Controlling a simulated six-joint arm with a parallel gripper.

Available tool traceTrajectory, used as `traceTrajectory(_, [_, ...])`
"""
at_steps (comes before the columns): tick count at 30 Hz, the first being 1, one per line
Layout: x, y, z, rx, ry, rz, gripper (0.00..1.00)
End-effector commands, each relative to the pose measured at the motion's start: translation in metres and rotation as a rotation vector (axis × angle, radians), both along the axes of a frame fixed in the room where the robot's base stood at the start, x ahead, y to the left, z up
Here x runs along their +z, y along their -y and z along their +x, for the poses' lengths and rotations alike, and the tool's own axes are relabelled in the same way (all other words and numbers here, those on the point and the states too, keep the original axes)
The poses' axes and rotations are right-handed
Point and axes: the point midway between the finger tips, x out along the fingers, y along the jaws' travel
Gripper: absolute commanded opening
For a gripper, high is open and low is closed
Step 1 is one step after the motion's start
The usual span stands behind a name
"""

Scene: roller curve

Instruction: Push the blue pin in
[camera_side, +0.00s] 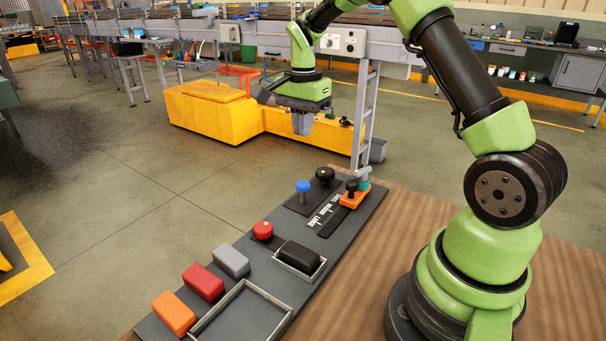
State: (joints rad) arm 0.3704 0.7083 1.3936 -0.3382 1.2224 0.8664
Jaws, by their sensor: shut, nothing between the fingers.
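The blue pin (303,186) stands upright on a dark plate near the far end of the grey panel (229,281). It has a rounded blue head on a thin stem, and the head sits clear above the plate. My gripper (302,131) hangs above the pin with its fingers pointing down. The fingers are shut with nothing between them. In the picture there is a gap between the fingertips and the blue head, and they do not touch.
A black knob (325,174) stands right of the pin, and an orange slider (353,196) with a black knob is farther right. A red button (263,230), black block (299,257), grey block (231,261), red block (203,283), orange block (173,314) and empty tray (284,322) lie nearer.

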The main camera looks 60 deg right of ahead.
Motion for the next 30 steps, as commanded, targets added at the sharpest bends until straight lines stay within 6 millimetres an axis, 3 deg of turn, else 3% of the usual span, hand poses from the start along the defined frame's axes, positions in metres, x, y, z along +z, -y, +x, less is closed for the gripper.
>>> traceTrajectory(9, [-0.070, -0.001, -0.001, 0.002, -0.005, 0.003, 0.00])
traceTrajectory(15, [-0.102, -0.001, -0.001, 0.002, -0.002, 0.002, 0.00])
traceTrajectory(21, [-0.116, -0.001, 0.000, 0.002, 0.000, 0.002, 0.00])
traceTrajectory(30, [-0.117, -0.001, 0.000, 0.002, 0.001, 0.001, 0.00])
